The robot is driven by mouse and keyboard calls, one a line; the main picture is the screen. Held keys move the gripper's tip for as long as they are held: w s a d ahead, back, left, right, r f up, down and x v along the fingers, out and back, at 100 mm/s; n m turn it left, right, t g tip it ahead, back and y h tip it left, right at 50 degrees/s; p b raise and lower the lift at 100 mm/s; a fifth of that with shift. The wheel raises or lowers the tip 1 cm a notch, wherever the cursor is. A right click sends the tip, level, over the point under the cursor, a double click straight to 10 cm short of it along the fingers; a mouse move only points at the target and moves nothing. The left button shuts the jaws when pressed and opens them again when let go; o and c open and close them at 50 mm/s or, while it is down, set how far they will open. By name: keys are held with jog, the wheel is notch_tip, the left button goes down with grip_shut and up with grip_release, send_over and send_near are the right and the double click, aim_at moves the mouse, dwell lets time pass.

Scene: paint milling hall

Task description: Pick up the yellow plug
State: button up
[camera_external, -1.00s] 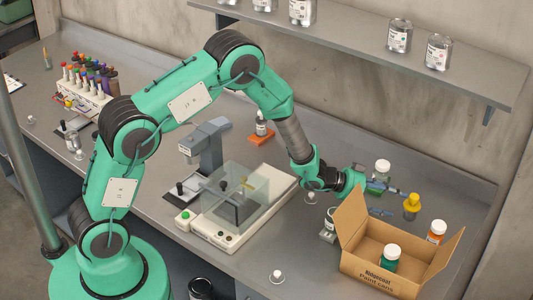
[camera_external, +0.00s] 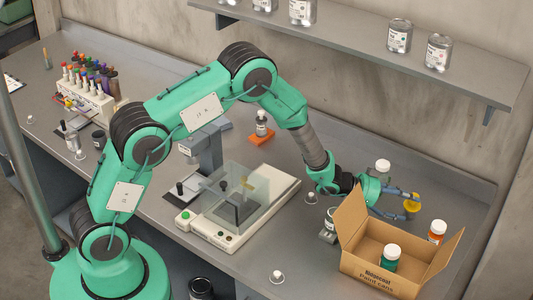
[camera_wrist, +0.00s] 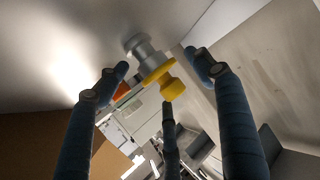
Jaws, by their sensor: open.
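The yellow plug (camera_external: 412,205) stands at the right of the bench, behind the cardboard box, partly hidden by my fingers. In the wrist view the yellow plug (camera_wrist: 172,88) has a wide flange and a narrower knob, and sits on a grey cylindrical part (camera_wrist: 145,50). My gripper (camera_external: 406,206) is open, its blue-grey fingers reaching either side of the plug. In the wrist view my gripper (camera_wrist: 165,80) shows three spread fingers with the plug between them, beyond the lower middle one. I see no clear contact.
An open cardboard box (camera_external: 375,272) holding a green jar (camera_external: 390,257) stands just in front. An orange jar (camera_external: 436,232) stands right of the plug and a white-capped jar (camera_external: 383,166) behind. A glass-covered balance (camera_external: 235,205) is to the left. The wall shelf (camera_external: 370,50) overhangs the back.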

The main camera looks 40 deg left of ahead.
aim_at(406, 204)
jog(key=shift+w+d+f, duration=0.15)
jog(key=shift+w+d, duration=0.15)
jog(key=shift+d, duration=0.05)
dwell(0.3)
jog(key=c, duration=1.3)
jog(key=shift+o, duration=0.2)
jog(key=shift+r, duration=0.2)
notch_tip(406, 204, up, 18)
jog(key=p, duration=0.2)
jog(key=shift+f+p, duration=0.15)
jog(key=shift+p, duration=0.2)
